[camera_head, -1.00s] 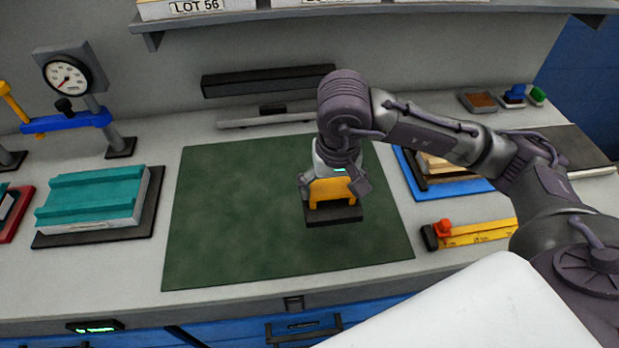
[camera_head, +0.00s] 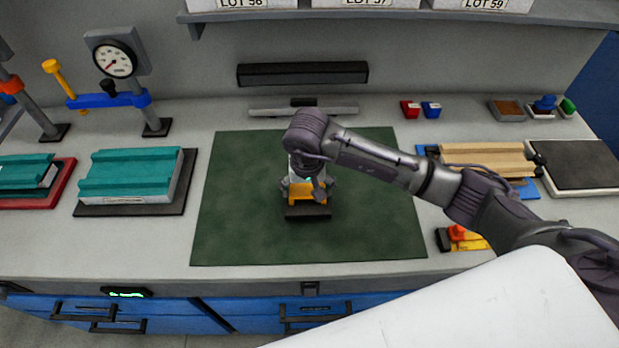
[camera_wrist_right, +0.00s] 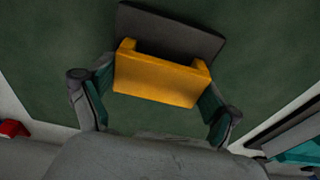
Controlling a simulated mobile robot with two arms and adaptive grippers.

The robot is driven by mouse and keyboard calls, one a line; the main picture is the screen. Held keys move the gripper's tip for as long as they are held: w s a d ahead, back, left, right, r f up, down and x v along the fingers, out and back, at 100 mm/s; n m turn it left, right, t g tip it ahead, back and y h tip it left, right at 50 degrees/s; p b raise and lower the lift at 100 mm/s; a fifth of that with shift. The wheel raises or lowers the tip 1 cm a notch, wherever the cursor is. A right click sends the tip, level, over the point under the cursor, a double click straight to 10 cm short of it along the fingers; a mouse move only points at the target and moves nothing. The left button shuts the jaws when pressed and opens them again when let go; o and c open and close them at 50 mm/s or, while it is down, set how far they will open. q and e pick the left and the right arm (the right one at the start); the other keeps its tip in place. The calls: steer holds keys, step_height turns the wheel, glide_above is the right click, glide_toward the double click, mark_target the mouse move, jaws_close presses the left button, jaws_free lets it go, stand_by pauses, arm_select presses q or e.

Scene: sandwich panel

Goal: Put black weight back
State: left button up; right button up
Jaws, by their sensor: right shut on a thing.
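The black weight (camera_head: 308,212) is a dark slab with a yellow handle (camera_head: 308,192). It is over the middle of the green mat (camera_head: 240,225) in the head view; I cannot tell whether it touches the mat. My right gripper (camera_head: 308,187) is shut on the yellow handle from above. In the right wrist view the yellow handle (camera_wrist_right: 160,80) sits between the two fingers of my right gripper (camera_wrist_right: 158,98), and the black slab (camera_wrist_right: 175,28) shows beyond it. My left gripper is out of view.
Teal-topped panels (camera_head: 130,172) lie on a dark tray at left, beside a dial gauge stand (camera_head: 116,60). A long black bar (camera_head: 302,74) is at the back. Wooden strips (camera_head: 485,158), a dark plate (camera_head: 578,165) and a yellow level (camera_head: 470,241) are at right. The mat around the weight is clear.

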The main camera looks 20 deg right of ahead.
steer(key=shift+w+f, duration=0.15)
steer(key=shift+f, duration=0.3)
steer(key=shift+f, duration=0.1)
steer(key=o, duration=1.4)
steer(key=shift+f, duration=0.2)
steer(key=shift+o, duration=0.7)
steer(key=shift+s+r, duration=0.1)
steer(key=shift+s, duration=0.1)
steer(key=shift+r, duration=0.1)
